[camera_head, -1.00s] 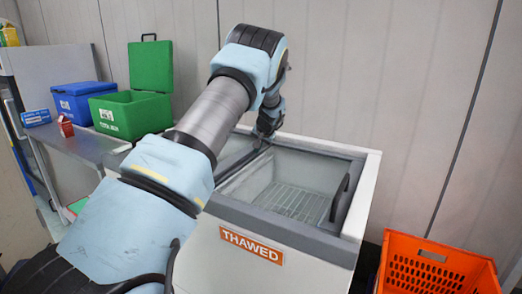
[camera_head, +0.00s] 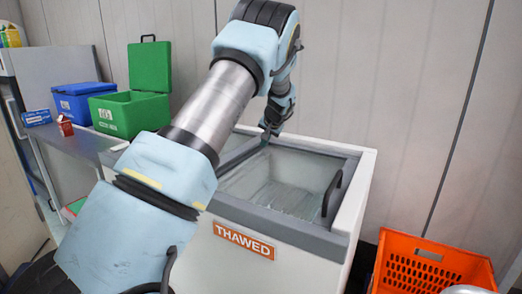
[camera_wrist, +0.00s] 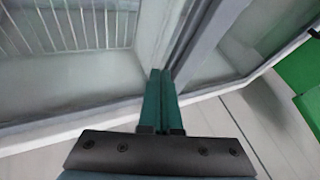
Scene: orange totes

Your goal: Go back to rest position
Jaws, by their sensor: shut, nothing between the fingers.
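My gripper (camera_wrist: 160,78) shows in the wrist view with its two teal fingers pressed together and nothing between them. It points down over the frame of the chest freezer (camera_head: 345,232), which bears an orange THAWED label. In the head view my arm reaches up and over the freezer, and the gripper end hangs above the freezer's far left part, largely hidden behind the wrist. The freezer interior with its wire rack (camera_wrist: 75,25) shows through the opening in the wrist view.
An orange tote (camera_head: 425,268) stands right of the freezer. Left, a table (camera_head: 90,146) holds an open green box (camera_head: 128,115), a blue box (camera_head: 78,103) and small cartons. A black handle (camera_head: 331,193) stands at the freezer's right side. A wall is behind.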

